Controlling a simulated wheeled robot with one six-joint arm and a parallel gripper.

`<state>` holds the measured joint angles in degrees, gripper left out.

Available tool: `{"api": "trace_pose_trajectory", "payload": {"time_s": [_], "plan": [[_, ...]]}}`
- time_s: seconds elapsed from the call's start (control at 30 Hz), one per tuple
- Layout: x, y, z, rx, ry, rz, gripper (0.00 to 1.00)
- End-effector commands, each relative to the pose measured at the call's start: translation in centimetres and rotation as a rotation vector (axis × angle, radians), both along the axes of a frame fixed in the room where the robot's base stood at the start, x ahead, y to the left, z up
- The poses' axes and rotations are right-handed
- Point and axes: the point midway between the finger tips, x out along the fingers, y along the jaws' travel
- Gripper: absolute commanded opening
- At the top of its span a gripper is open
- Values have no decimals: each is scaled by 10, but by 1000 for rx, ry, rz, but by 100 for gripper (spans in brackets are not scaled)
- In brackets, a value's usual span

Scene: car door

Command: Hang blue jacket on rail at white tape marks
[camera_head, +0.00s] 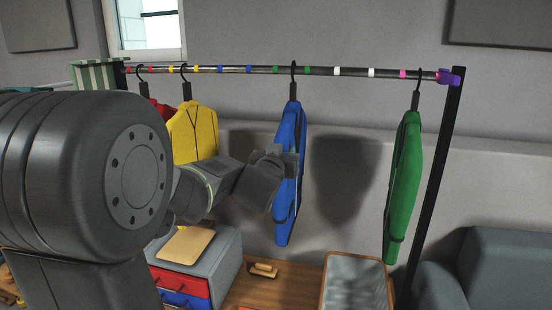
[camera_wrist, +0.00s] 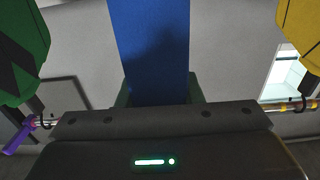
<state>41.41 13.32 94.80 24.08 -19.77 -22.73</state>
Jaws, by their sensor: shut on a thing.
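The blue jacket (camera_head: 290,190) hangs from a dark hook on the rail (camera_head: 225,69); its hook meets the rail between the two green tape marks. Two white tape marks (camera_head: 354,72) lie to the right of that hook, on a bare stretch of rail. My gripper (camera_head: 287,162) is shut on the blue jacket at its upper middle. In the wrist view the jacket (camera_wrist: 152,45) rises between the fingers of my gripper (camera_wrist: 158,92). The fingertips are largely hidden by the jacket and my gripper body.
A green jacket (camera_head: 404,185) hangs at the right end by pink tape, near a purple clamp (camera_head: 448,77) and black post (camera_head: 438,170). Yellow (camera_head: 195,130) and red (camera_head: 160,108) jackets hang left. Below stand a drawer unit (camera_head: 222,258) and a tray (camera_head: 355,285).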

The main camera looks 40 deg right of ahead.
Motion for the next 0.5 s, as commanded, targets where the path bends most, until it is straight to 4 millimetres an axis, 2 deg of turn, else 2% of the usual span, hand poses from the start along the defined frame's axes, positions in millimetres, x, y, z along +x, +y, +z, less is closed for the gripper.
{"api": "trace_pose_trajectory", "payload": {"time_s": [0.5], "plan": [[-18, -15, -1, -5, -2, -2, 0]]}}
